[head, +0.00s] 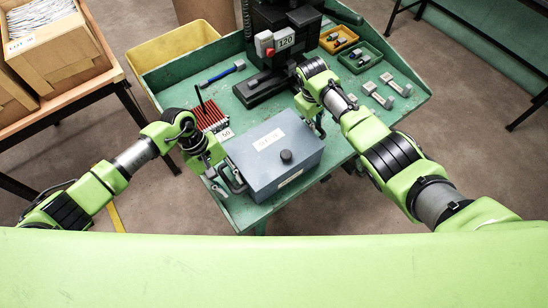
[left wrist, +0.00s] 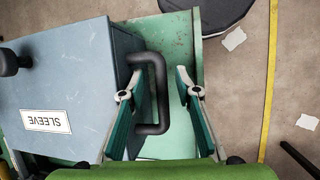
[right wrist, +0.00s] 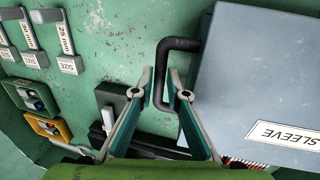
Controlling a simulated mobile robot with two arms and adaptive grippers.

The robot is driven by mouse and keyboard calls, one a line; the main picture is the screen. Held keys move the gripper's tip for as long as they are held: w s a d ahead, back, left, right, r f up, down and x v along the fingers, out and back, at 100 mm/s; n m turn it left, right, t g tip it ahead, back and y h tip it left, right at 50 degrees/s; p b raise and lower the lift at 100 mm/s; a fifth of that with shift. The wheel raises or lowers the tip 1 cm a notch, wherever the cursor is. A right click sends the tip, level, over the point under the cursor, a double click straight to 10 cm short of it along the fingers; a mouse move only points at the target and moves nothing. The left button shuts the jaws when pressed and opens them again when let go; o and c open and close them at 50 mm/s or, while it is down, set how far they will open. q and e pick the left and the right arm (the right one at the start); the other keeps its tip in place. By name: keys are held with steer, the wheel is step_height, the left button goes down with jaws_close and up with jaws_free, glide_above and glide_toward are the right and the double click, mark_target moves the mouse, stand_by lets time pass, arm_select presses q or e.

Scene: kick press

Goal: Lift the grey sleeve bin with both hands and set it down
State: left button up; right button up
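The grey sleeve bin (head: 272,155) sits on the near part of the green table. It has a dark knob on its lid, a SLEEVE label and a black handle at each end. My left gripper (head: 225,184) is at the bin's left handle. In the left wrist view the open fingers (left wrist: 157,92) stand either side of that handle (left wrist: 154,95), with a gap on the outer side. My right gripper (head: 318,122) is at the far-right handle. In the right wrist view its fingertips (right wrist: 160,82) are close together on the other handle (right wrist: 180,44) and appear shut on it.
The green table (head: 225,80) carries a black press (head: 265,85) behind the bin. A red rack (head: 208,115) stands close to the bin's left. Small orange (head: 338,39) and green (head: 360,57) trays and metal gauges (head: 378,95) lie at right. A yellow bin (head: 170,50) stands behind left.

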arm_select(q)
steer(key=shift+f, duration=0.35)
arm_select(e)
steer(key=shift+f, duration=0.35)
arm_select(q)
steer(key=c, duration=0.4)
arm_select(e)
jaws_close()
arm_select(q)
jaws_close()
steer(key=shift+w+d+r, duration=0.1)
steer(key=shift+r, duration=0.1)
arm_select(e)
steer(key=shift+w+r, duration=0.2)
arm_select(q)
steer(key=shift+r, duration=0.1)
arm_select(e)
steer(key=shift+r, duration=0.1)
